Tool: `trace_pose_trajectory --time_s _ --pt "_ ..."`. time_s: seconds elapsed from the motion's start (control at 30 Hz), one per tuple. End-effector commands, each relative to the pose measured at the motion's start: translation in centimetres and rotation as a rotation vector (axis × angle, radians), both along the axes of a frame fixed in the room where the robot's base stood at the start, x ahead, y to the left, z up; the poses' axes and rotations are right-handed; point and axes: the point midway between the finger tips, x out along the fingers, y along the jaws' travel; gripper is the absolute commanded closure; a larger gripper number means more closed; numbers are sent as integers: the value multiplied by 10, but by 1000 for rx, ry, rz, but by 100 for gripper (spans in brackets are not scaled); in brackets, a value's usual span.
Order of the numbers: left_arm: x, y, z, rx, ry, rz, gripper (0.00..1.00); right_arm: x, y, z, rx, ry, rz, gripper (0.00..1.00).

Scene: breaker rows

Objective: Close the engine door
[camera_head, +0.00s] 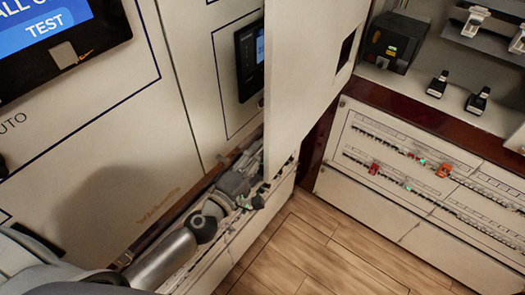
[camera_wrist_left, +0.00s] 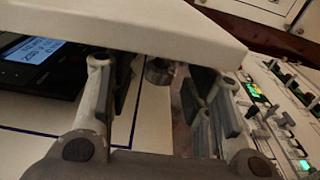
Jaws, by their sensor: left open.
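The engine door (camera_head: 308,75) is a white panel that stands open, sticking out from the cabinet wall. A dark rectangular cutout is near its outer edge. In the left wrist view the door (camera_wrist_left: 130,25) crosses the top as a pale slab. My left gripper (camera_head: 250,188) is at the door's lower edge, close to the cabinet. In the left wrist view my left gripper (camera_wrist_left: 163,95) has its fingers apart, reaching under the slab's edge. A small round metal part shows between them. I cannot tell whether the fingers touch the door. My right gripper is not in view.
A cabinet with a dark display (camera_head: 250,60) is behind the door. A large blue screen (camera_head: 50,30) is at upper left. Breaker rows (camera_head: 410,160) fill the right panel, and a black device (camera_head: 393,42) sits above them. Open wooden floor (camera_head: 320,250) lies at lower centre.

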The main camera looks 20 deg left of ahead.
Motion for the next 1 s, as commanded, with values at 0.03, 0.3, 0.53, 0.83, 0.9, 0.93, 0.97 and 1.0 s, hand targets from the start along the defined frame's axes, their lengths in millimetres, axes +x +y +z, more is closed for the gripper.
trace_pose_trajectory --time_s 0.03,0.3,0.53,0.83,0.9,0.93,0.97,1.0 --pt "6 -2 1 -2 0 0 54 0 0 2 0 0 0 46" --pt "17 -6 0 0 1 -1 54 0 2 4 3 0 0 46" --pt "17 -5 -1 0 1 -1 55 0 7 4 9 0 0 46" --pt "16 -5 -1 0 1 0 94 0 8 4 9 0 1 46" --pt "16 -5 -1 -1 1 0 100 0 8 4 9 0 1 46" --pt "16 -5 -1 -1 1 0 100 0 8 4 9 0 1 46" --pt "16 -5 -1 0 1 0 100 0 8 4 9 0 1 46" --pt "16 -5 -1 -1 1 0 100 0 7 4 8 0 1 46"
